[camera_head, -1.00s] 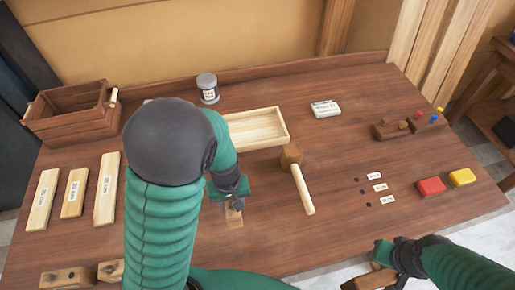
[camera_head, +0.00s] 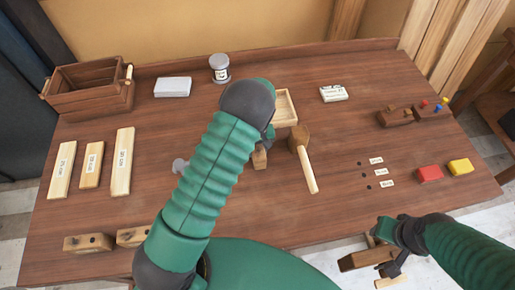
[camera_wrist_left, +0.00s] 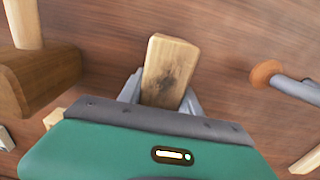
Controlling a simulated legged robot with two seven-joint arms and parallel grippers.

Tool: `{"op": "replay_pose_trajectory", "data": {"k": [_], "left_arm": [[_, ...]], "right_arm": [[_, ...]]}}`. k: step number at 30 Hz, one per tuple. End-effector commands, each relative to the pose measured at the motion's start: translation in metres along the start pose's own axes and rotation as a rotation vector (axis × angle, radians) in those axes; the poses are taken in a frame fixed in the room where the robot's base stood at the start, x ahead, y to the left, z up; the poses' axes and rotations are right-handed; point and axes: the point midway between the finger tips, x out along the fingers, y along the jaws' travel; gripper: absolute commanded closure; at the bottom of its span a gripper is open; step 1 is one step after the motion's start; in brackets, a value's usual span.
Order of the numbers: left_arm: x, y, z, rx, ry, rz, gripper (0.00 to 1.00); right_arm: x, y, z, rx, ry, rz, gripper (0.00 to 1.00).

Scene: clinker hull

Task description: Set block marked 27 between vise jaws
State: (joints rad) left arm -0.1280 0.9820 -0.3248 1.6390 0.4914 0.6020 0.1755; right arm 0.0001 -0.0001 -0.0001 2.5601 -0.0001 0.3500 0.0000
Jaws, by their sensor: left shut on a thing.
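My left gripper (camera_head: 265,145) is mostly hidden behind its arm in the head view. It is shut on a small wooden block (camera_head: 260,158), just left of the mallet. In the left wrist view the block (camera_wrist_left: 170,68) stands out between the fingers (camera_wrist_left: 160,95), with a dark smudge on its face; no number is readable. I cannot tell how far it is above the bench. A brown wooden piece (camera_head: 362,259), possibly part of the vise, is at the front edge beside my right gripper (camera_head: 390,262), whose fingers are unclear.
The mallet (camera_head: 305,160) lies close to the right of the block, with a shallow tray (camera_head: 285,108) behind. A grey pin (camera_head: 180,165) is left of my arm. Two holed wooden blocks (camera_head: 88,243) (camera_head: 132,237) sit at the front left.

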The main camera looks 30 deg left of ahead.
Motion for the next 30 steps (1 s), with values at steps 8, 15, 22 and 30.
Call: {"op": "replay_pose_trajectory", "data": {"k": [8,15,22,30], "left_arm": [[0.002,0.000,0.000,0.000,0.000,-0.001,0.43],[0.002,0.000,0.000,0.001,0.000,-0.001,0.37],[-0.011,0.001,-0.001,0.002,0.003,0.001,0.37],[-0.078,0.001,-0.001,0.002,0.005,0.004,0.37]], "right_arm": [[0.002,0.000,0.000,0.000,0.000,0.000,0.64],[0.002,0.000,0.000,0.000,0.000,0.000,0.64],[0.005,0.000,0.001,0.000,0.000,0.000,0.64],[0.020,0.000,0.005,0.000,0.000,0.000,0.64]]}}
